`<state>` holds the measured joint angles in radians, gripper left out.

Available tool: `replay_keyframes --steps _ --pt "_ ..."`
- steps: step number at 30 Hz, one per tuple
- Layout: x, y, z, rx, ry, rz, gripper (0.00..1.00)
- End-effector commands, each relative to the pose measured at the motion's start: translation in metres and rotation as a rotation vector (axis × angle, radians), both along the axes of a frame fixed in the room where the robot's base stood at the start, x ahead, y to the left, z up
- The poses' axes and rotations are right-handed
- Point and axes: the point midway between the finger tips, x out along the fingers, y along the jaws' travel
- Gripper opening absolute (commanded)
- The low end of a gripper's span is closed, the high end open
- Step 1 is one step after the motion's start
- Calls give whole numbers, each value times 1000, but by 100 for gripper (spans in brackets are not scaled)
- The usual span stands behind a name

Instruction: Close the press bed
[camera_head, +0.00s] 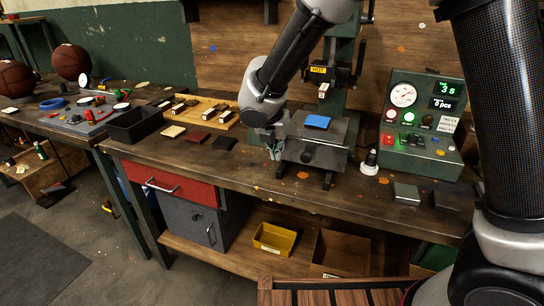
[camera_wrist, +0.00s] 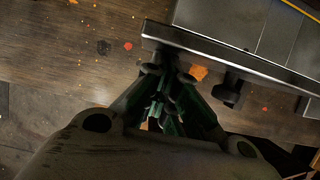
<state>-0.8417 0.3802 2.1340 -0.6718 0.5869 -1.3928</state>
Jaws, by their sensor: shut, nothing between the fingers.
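The press bed (camera_head: 330,131) is a grey metal plate on the bench, below the press head with its "HOT" label (camera_head: 319,70). A blue piece (camera_head: 317,121) lies on the bed. A dark round knob (camera_head: 306,157) shows on its front face. In the wrist view the bed's front edge (camera_wrist: 240,66) runs slanting across the top right, with a dark knob (camera_wrist: 228,92) below it. My gripper (camera_head: 275,152) is at the left front corner of the bed, pointing down. In the wrist view my gripper (camera_wrist: 160,98) is shut and empty, close to the edge; I cannot tell whether it touches.
A green control box (camera_head: 420,125) with a gauge and lit buttons stands right of the bed. A small dark-and-white item (camera_head: 370,161) stands between them. Metal blocks (camera_head: 406,193) lie at the right front. Leather samples (camera_head: 197,137) and a black bin (camera_head: 134,122) are on the left.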

Motion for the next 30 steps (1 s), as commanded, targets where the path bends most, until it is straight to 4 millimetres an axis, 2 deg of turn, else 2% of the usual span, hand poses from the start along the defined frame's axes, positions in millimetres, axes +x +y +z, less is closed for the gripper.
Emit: replay_keyframes --steps 6,15,21,30 --pt "53 -20 0 1 -1 -6 0" --pt "112 -41 0 1 -1 -3 0" --pt "134 -49 0 -1 -1 -1 0" --pt "144 -52 1 1 -1 0 0"
